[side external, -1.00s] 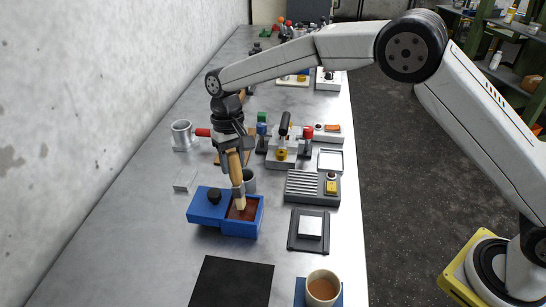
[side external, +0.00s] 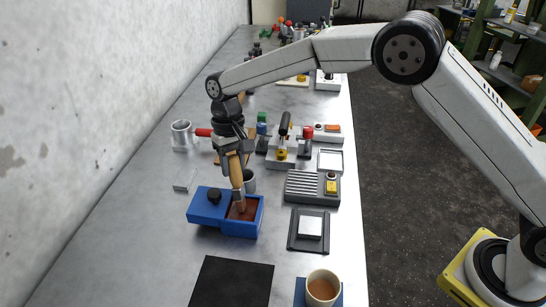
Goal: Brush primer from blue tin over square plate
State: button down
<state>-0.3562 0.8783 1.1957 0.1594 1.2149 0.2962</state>
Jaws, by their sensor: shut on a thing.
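My gripper (side external: 233,150) is shut on a brush with a wooden handle (side external: 235,170), held upright with its bristle end down. The brush tip is in the open right part of the blue tin (side external: 206,213), where reddish-brown primer (side external: 247,212) shows. The bristles are hard to make out against the primer. A black knob (side external: 214,196) stands on the tin's covered left part. The square plate (side external: 311,227) is light grey and lies on a dark square base (side external: 296,241), to the right of the tin and apart from the brush.
A cup of brown liquid (side external: 323,287) and a black mat (side external: 230,286) lie in front. A ridged grey block with a yellow button (side external: 331,187) is behind the plate. A metal mug (side external: 182,132) is at the left.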

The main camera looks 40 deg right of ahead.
jog(key=shift+r, duration=0.1)
dwell(0.5)
jog(key=shift+s+a+v, duration=0.1)
jog(key=shift+s+v, duration=0.1)
jog(key=shift+v, duration=0.9)
jog(key=shift+s+a+v, duration=0.1)
jog(key=shift+s+v, duration=0.1)
jog(key=shift+v, duration=0.9)
jog(key=shift+s+a+v, duration=0.1)
jog(key=shift+s+v, duration=0.15)
jog(key=shift+v, duration=0.85)
jog(key=shift+r, duration=0.15)
jog(key=shift+d, duration=0.1)
jog(key=s+d+f, duration=0.2)
jog(key=s+d, duration=0.2)
jog(key=d, duration=0.7)
jog(key=s+d+f, duration=0.2)
jog(key=s+d, duration=0.1)
jog(key=d, duration=0.8)
jog(key=s+a+r, duration=0.3)
jog(key=a, duration=0.3)
jog(key=s+a+r, duration=0.3)
jog(key=a, duration=0.3)
jog(key=shift+s, duration=0.1)
